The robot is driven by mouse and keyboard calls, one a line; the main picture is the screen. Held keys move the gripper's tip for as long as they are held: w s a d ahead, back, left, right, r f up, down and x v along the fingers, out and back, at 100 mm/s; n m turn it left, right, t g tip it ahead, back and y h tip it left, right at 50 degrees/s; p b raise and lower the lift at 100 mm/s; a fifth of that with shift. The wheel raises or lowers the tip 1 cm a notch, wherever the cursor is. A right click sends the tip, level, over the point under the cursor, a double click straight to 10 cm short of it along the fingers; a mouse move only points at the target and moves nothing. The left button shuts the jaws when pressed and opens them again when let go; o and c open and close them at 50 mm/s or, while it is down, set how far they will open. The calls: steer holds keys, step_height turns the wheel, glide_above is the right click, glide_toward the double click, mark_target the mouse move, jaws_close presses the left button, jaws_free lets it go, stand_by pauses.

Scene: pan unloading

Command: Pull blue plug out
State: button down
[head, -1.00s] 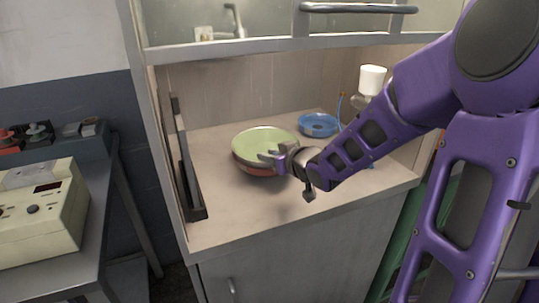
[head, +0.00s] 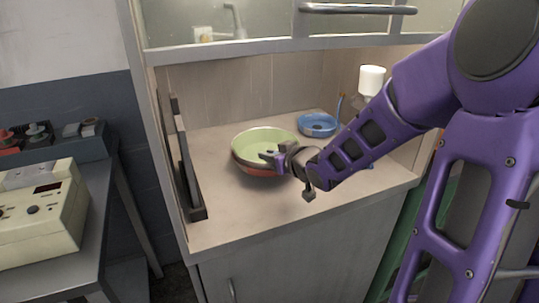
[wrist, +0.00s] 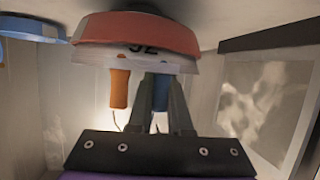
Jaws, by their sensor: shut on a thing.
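The blue plug (wrist: 161,92) shows in the wrist view between the two fingers of my gripper (wrist: 164,85), which is shut on it. An orange plug (wrist: 120,88) is just left of it, apart from the fingers. Both lie against a pale band with dark digits, beside a red-orange body (wrist: 140,33). In the head view, my gripper (head: 268,158) is at the right side of the round green pan (head: 255,138), which sits on a red-orange base (head: 252,168). The blue plug cannot be made out in the head view.
A blue dish (head: 318,124) lies at the back of the cabinet counter (head: 240,218). A white-topped item (head: 371,80) stands behind my arm. A dark frame (head: 184,165) leans at the left wall. The counter's front is clear. A beige device (head: 40,215) is on the left bench.

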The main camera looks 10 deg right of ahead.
steer(key=shift+r+p, duration=0.65)
steer(key=shift+p, duration=0.05)
steer(key=shift+r+p, duration=1.25)
steer(key=shift+p, duration=0.1)
